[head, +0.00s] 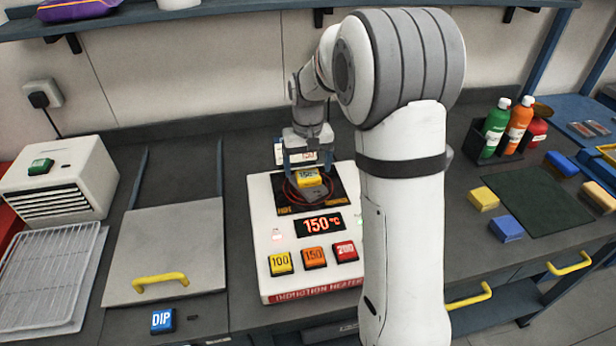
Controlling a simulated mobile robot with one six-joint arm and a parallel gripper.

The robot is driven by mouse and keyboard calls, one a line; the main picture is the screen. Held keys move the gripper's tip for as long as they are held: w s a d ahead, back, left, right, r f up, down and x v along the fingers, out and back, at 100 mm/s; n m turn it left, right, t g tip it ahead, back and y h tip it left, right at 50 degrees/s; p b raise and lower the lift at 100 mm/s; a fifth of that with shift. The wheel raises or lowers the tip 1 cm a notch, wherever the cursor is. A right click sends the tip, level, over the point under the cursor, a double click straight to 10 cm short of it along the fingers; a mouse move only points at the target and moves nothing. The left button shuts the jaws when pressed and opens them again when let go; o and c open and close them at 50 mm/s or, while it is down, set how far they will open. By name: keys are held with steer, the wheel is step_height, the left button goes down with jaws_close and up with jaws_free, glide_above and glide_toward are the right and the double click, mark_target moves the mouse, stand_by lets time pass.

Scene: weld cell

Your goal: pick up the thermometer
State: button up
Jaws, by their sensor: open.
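No object shows plainly as the thermometer, and I cannot tell which one it is. A small yellow piece marked 150 (309,177) sits over a dark grey block (316,193) on the black plate of the white induction heater (270,235). A small white item with blue and red marks (281,152) is partly hidden behind my gripper. My gripper (308,166) is open and points down over the back of the heater plate, its fingers just above and behind the yellow piece. I cannot tell whether they touch anything.
The heater display (320,224) reads 150 °C, above yellow, orange and red buttons. A metal lid with a yellow handle (165,250) and a wire rack (45,280) lie left. Bottles in a black holder (510,145) and coloured blocks around a dark mat (540,200) are right.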

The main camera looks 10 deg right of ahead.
mark_target(308, 176)
step_height(308, 176, down, 3)
steer(key=shift+w+d+f, duration=0.1)
steer(key=shift+f, duration=0.05)
steer(key=c, duration=1.2)
